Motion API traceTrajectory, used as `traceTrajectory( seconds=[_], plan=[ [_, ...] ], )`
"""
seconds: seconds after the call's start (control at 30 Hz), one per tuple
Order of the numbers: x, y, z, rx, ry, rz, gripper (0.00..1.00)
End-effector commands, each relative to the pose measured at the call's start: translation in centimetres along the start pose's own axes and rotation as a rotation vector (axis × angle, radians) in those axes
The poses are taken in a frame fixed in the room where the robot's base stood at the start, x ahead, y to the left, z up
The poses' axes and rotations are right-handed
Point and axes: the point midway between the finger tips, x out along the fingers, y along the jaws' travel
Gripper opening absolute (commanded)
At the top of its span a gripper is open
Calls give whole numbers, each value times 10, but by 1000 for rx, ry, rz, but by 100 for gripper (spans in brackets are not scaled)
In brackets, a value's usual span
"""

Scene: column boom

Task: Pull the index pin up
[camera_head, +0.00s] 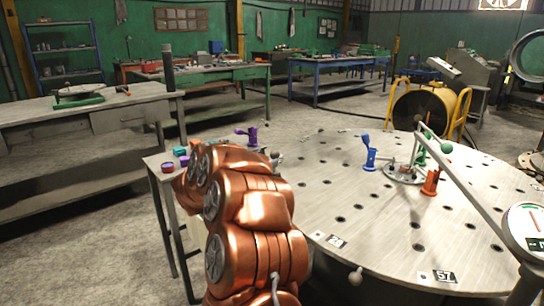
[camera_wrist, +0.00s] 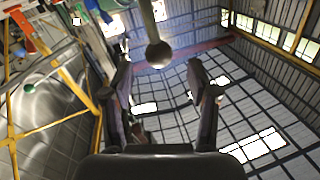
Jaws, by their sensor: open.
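In the wrist view my gripper (camera_wrist: 160,82) is open, with its two dark fingers apart and nothing between them. A grey ball knob (camera_wrist: 158,53) on a rod shows just beyond the fingertips, roughly centred between them and apart from them. I cannot tell for sure whether this is the index pin's knob. In the head view a small pale ball knob (camera_head: 355,275) sits at the front edge of the round perforated table (camera_head: 330,205). Another ball knob (camera_head: 446,147) shows by the slanting boom (camera_head: 470,180). My copper arm hides my gripper in the head view.
A dial gauge (camera_head: 525,222) is at the right edge. A side table with small parts, including a purple one (camera_head: 247,137), lies beyond my arm.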

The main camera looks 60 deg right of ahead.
Motion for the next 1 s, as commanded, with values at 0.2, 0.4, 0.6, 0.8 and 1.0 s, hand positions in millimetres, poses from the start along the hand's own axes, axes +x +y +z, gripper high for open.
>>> traceTrajectory(
  seconds=[0.2, 0.4, 0.6, 0.8, 1.0],
  plan=[
    [-41, -1, -2, 3, 0, -4, 59],
    [-62, -1, -1, 1, 0, -3, 59],
    [-69, 0, -1, 1, 1, 0, 59],
    [-70, 0, -1, 2, 2, 0, 59],
    [-69, 0, -2, 2, 2, 0, 59]
  ],
)
